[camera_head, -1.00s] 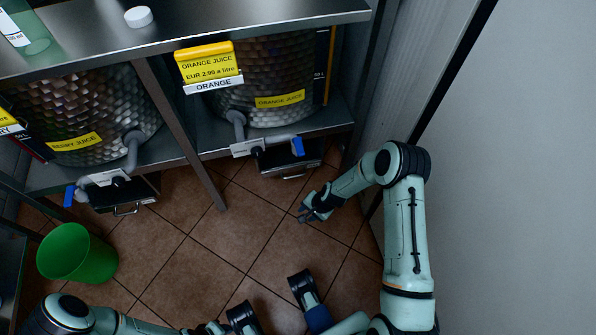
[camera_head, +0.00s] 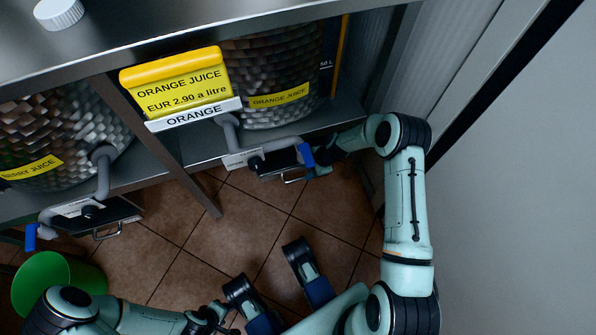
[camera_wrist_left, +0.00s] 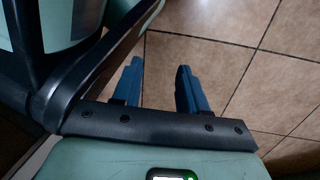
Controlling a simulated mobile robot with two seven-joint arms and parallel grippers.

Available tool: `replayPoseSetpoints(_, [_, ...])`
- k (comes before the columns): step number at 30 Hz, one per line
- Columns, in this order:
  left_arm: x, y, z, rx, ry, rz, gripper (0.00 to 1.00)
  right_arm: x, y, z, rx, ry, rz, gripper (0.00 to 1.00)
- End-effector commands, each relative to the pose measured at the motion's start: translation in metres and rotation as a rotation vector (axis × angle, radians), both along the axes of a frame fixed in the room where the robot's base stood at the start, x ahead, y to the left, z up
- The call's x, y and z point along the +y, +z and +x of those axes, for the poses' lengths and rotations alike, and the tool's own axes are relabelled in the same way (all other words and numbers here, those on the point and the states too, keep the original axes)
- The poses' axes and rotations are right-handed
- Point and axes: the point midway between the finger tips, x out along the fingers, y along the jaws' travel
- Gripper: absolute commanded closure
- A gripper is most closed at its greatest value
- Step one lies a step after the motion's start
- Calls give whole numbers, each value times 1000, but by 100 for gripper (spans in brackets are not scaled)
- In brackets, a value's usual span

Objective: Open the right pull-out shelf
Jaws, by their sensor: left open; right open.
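The right pull-out shelf (camera_head: 279,163) is a small black tray under the tap of the orange juice barrel. Its metal handle (camera_head: 294,180) is on its front edge, and it sits much like the left tray. My right gripper (camera_head: 316,169) is at the right end of this shelf, beside the handle and behind the tap's blue lever. It is open; its fingers are partly hidden, and I cannot tell whether they touch the shelf. My left gripper (camera_head: 210,316) is low over the floor, away from the shelves; its open, empty fingers show in the left wrist view (camera_wrist_left: 160,88).
The left pull-out shelf (camera_head: 97,215) is under the berry juice tap. A green bin (camera_head: 55,285) stands at the lower left. A metal post (camera_head: 165,145) divides the rack. A pale wall (camera_head: 510,200) borders my right arm.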

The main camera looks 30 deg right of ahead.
Motion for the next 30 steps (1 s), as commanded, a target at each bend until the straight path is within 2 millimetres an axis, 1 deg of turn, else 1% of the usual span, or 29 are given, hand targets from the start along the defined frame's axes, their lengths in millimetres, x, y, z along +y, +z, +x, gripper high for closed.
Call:
replayPoseSetpoints(1, [1,-4,-5,17,2,-1,57,4,-9,2,1,2,2,60])
replayPoseSetpoints(6, [3,-15,-24,78,9,-4,57,13,-34,9,-1,5,0,60])
replayPoseSetpoints(12, [5,-22,-41,134,14,-9,57,21,-56,15,0,3,0,60])
replayPoseSetpoints(16, [5,-23,-45,150,15,-10,57,23,-61,16,-1,4,-1,60])
replayPoseSetpoints(23, [5,-23,-46,152,16,-10,57,23,-61,17,-1,3,-2,60])
replayPoseSetpoints(24, [5,-23,-46,152,16,-10,57,23,-61,17,-1,3,-2,66])
replayPoseSetpoints(25, [5,-23,-46,152,16,-10,57,23,-61,16,-1,3,-2,76])
replayPoseSetpoints(26, [5,-23,-46,152,15,-10,57,23,-61,16,-1,3,-2,86])
replayPoseSetpoints(27, [5,-23,-46,151,15,-11,57,23,-61,16,-1,4,-1,99])
replayPoseSetpoints(30, [5,-23,-46,151,15,-10,57,23,-61,16,-1,3,-2,100])
